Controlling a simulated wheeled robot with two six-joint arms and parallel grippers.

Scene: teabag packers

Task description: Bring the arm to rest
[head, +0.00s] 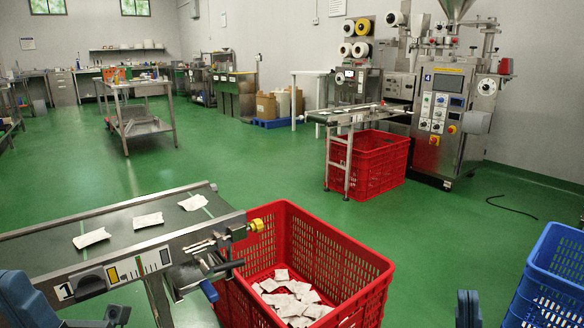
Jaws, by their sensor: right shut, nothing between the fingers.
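My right gripper (468,308) shows at the bottom edge, right of centre. Its two dark fingers point up and are shut with nothing held. It is apart from the red crate to its left and the blue crate to its right. At the lower left, a blue-grey part of my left arm shows in front of the conveyor. A dark shape beside it may be my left gripper (117,314), cut by the bottom edge. Its jaws cannot be made out.
A conveyor (130,213) at the left carries several white teabag packets. Its end meets a red crate (345,251) holding several packets. A blue crate (556,248) with packets stands right. Behind are a packing machine (447,80) and another red crate (375,160).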

